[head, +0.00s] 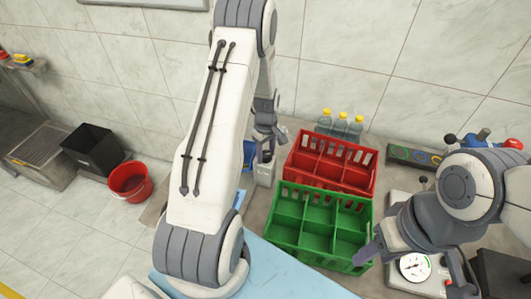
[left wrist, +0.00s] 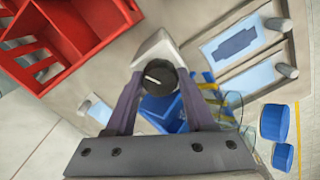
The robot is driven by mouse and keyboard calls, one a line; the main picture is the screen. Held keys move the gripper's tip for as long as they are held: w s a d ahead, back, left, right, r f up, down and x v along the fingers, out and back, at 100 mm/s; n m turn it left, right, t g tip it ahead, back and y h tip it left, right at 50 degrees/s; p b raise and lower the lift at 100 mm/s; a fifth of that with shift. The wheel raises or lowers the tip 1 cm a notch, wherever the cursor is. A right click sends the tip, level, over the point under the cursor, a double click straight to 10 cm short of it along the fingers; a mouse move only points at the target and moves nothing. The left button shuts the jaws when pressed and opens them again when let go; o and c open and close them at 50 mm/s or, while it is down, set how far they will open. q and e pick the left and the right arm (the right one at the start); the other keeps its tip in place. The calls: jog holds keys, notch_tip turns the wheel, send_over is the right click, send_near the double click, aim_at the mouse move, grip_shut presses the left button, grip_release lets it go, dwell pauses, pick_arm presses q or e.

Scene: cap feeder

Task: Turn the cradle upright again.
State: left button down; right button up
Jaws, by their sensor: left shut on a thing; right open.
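My left gripper (left wrist: 160,78) is shut on a black round knob (left wrist: 160,80) with a white line, on a light grey block (left wrist: 156,47). A blue container (left wrist: 163,112), probably held in the cradle, shows between and behind the fingers. Its angle and the cradle itself are mostly hidden. In the head view my left gripper (head: 266,133) is above a pale grey unit (head: 265,172), with a bit of blue (head: 249,154) beside it. My right gripper (head: 415,274) is open at the lower right, over a round gauge.
A red crate (head: 333,160) and a green crate (head: 319,222) stand right of the pale unit. Bottles (head: 340,124) stand behind the red crate. The gauge (head: 413,266) lies under my right gripper. Blue caps (left wrist: 274,121) show at the right of the wrist view.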

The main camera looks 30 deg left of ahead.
pick_arm(q)
jog(key=n, duration=0.5)
jog(key=shift+n, duration=0.3)
jog(key=n, duration=0.4)
jog(key=shift+c, duration=1.8)
grip_release()
jog(key=m, duration=0.6)
jog(key=shift+m, duration=0.4)
jog(key=shift+c, duration=0.3)
